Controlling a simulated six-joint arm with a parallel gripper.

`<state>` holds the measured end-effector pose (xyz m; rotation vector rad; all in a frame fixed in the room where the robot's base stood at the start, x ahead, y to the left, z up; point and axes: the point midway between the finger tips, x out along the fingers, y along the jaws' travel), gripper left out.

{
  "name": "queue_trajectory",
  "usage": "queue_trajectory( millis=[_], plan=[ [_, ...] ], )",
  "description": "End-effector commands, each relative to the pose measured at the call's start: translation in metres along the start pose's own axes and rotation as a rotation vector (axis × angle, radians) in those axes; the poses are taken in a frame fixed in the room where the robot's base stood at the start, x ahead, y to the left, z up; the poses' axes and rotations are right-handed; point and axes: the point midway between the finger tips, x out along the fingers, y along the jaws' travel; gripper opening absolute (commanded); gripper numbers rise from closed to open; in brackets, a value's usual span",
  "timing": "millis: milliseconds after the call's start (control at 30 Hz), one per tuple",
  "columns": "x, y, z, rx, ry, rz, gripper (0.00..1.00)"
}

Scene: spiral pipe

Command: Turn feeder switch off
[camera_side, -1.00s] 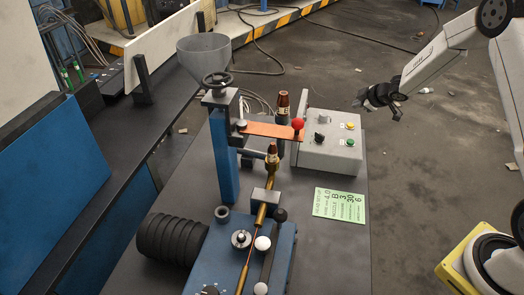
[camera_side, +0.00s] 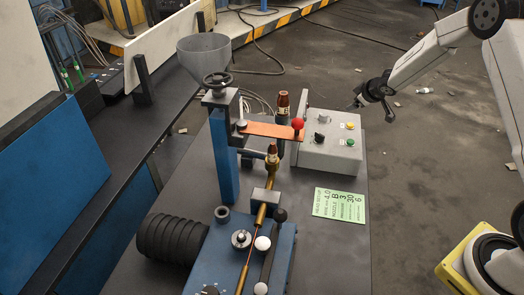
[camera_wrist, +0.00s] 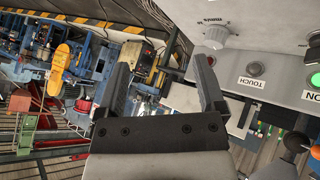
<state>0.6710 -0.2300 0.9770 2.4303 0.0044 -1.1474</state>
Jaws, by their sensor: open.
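A grey control box (camera_side: 325,155) stands on the table in the side view. Its sloped face carries a black switch (camera_side: 319,137), a grey knob (camera_side: 323,117), a yellow button (camera_side: 350,126) and a green button (camera_side: 350,142). Which control is the feeder switch cannot be read. My gripper (camera_side: 371,108) is open and empty, above and right of the box, apart from it. In the wrist view my gripper (camera_wrist: 162,64) has its fingers spread with nothing between them. The panel fills the upper right there, with a pale knob (camera_wrist: 216,38) and a green button (camera_wrist: 255,69).
A post with an orange arm (camera_side: 268,130) and red ball stands left of the box. A grey funnel (camera_side: 203,52) is behind it. A green card (camera_side: 339,205) lies on the table in front. The floor right of the table is mostly clear.

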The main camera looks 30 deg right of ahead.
Motion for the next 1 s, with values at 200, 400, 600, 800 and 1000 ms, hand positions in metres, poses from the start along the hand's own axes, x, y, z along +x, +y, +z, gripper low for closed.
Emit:
queue_trajectory(
  millis=[200,400,600,800,1000],
  plan=[
    [0.004,-0.003,-0.011,0.418,-0.157,0.082,0.88],
    [-0.001,-0.025,-0.02,0.824,-0.318,0.137,0.88],
    [-0.012,-0.063,-0.035,1.209,-0.501,0.172,0.88],
    [-0.029,-0.107,-0.053,1.503,-0.694,0.195,0.88],
    [-0.041,-0.13,-0.063,1.636,-0.806,0.207,0.88]
  ],
)
